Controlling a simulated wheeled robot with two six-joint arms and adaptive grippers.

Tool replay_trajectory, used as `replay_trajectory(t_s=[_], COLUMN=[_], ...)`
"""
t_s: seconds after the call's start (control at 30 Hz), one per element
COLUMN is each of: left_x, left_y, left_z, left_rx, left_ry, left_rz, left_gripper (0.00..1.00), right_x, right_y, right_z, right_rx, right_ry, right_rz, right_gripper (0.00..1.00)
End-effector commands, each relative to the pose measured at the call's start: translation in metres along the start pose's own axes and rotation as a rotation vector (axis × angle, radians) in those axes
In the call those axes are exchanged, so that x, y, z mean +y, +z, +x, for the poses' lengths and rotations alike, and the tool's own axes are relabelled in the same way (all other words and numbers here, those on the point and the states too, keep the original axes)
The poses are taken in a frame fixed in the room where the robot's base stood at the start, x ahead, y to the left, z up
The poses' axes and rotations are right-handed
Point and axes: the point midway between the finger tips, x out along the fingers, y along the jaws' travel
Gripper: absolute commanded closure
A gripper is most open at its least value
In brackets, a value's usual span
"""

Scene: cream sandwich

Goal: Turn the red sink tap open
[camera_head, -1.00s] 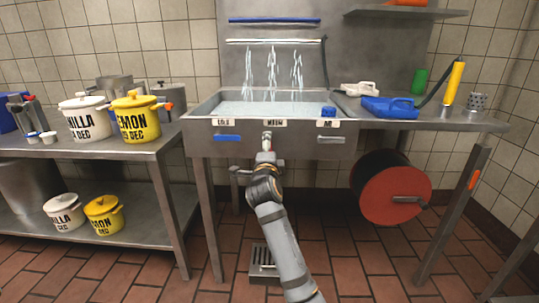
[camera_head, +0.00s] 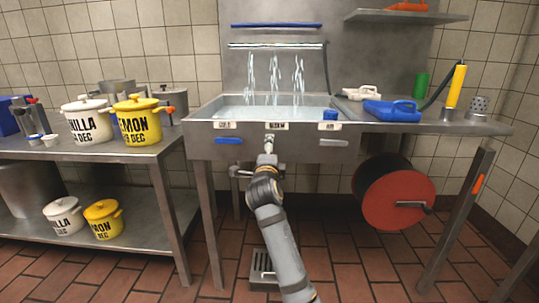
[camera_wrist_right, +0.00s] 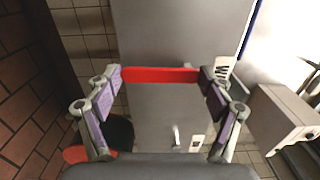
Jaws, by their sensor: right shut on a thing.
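The red sink tap (camera_wrist_right: 160,75) shows in the right wrist view as a long red bar between my fingertips. In the head view my right gripper (camera_head: 268,146) is at the middle of the sink's front panel, below the middle label, and hides most of the tap. The sink (camera_head: 200,112) holds water, with streams (camera_head: 275,78) falling from the rail above. My left gripper is not in view.
A blue handle (camera_head: 228,141) and a grey handle (camera_head: 325,142) sit left and right of my gripper. A red hose reel (camera_head: 398,192) hangs under the right counter. A shelf with several pots (camera_head: 137,119) stands left. A floor drain (camera_head: 263,268) lies below.

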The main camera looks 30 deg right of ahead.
Motion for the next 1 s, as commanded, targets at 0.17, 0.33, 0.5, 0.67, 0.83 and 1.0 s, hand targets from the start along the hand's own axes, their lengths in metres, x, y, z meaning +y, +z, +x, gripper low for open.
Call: replay_trajectory(t_s=[0.17, 0.33, 0.5, 0.67, 0.83, 1.0], left_x=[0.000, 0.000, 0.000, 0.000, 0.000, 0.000], left_y=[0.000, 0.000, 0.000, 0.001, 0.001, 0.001], left_z=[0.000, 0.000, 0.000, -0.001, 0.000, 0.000], left_rx=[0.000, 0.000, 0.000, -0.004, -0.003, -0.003], left_ry=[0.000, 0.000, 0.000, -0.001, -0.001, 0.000], left_rz=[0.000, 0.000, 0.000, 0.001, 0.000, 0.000], left_gripper=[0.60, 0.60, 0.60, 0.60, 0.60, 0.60], right_x=[0.000, 0.000, 0.000, -0.005, -0.037, -0.074], right_y=[0.000, 0.000, 0.000, 0.000, 0.001, 0.001], right_z=[0.000, 0.000, 0.000, 0.000, 0.000, 0.000], right_rx=[-0.001, -0.001, 0.000, -0.001, 0.000, 0.000], right_ry=[0.002, 0.001, 0.000, -0.002, -0.005, -0.003], right_rz=[0.004, 0.003, 0.002, 0.003, 0.005, 0.005], right_gripper=[0.13, 0.00, 0.00, 0.00, 0.00, 0.00])
